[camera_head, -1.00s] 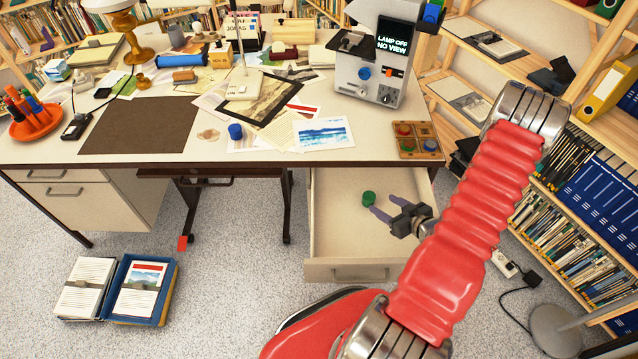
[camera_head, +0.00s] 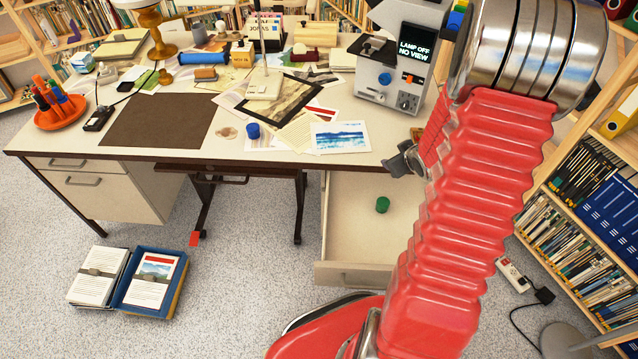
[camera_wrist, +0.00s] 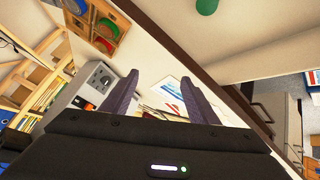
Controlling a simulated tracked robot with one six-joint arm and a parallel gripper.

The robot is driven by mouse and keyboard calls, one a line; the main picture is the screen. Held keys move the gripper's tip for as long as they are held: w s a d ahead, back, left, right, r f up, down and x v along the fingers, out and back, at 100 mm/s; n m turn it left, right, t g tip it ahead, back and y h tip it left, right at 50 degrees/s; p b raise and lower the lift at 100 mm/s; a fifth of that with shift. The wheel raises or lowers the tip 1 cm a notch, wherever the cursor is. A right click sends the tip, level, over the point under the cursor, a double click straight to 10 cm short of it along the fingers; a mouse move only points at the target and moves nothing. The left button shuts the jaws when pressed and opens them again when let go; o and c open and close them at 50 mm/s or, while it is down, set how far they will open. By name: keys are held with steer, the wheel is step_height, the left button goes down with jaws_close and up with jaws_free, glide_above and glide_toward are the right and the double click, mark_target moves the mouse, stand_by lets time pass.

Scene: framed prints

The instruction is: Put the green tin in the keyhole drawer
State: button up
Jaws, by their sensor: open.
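The green tin (camera_head: 382,205) stands on the floor of an open drawer (camera_head: 345,225) under the right part of the desk. It also shows at the top edge of the wrist view (camera_wrist: 207,6). I cannot make out a keyhole on this drawer; its right part is hidden behind my arm. My gripper (camera_head: 400,162) is above the drawer near the desk's front edge, apart from the tin. In the wrist view, its two fingers (camera_wrist: 158,82) are spread with nothing between them.
The desk's front edge (camera_head: 270,168) is close to my gripper. A grey device (camera_head: 392,85) and a seascape print (camera_head: 340,137) are on the desktop. A blue tin (camera_head: 253,130) stands near the prints. Closed drawers (camera_head: 100,190) are at the left. A folder box (camera_head: 128,285) lies on the carpet.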

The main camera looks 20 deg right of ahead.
steer(key=s+a+r+m+g, duration=0.1)
steer(key=s+a+r+m, duration=0.15)
steer(key=a+r, duration=1.35)
steer(key=s+a+r+y, duration=0.1)
steer(key=s+a+r, duration=0.3)
steer(key=s+a, duration=0.4)
steer(key=s+a+r+g+y, duration=0.1)
steer(key=s+a+r+y, duration=0.1)
steer(key=s+a+r, duration=0.3)
steer(key=s+a+n, duration=0.1)
steer(key=s+a, duration=0.2)
steer(key=a, duration=0.1)
steer(key=shift+g, duration=0.3)
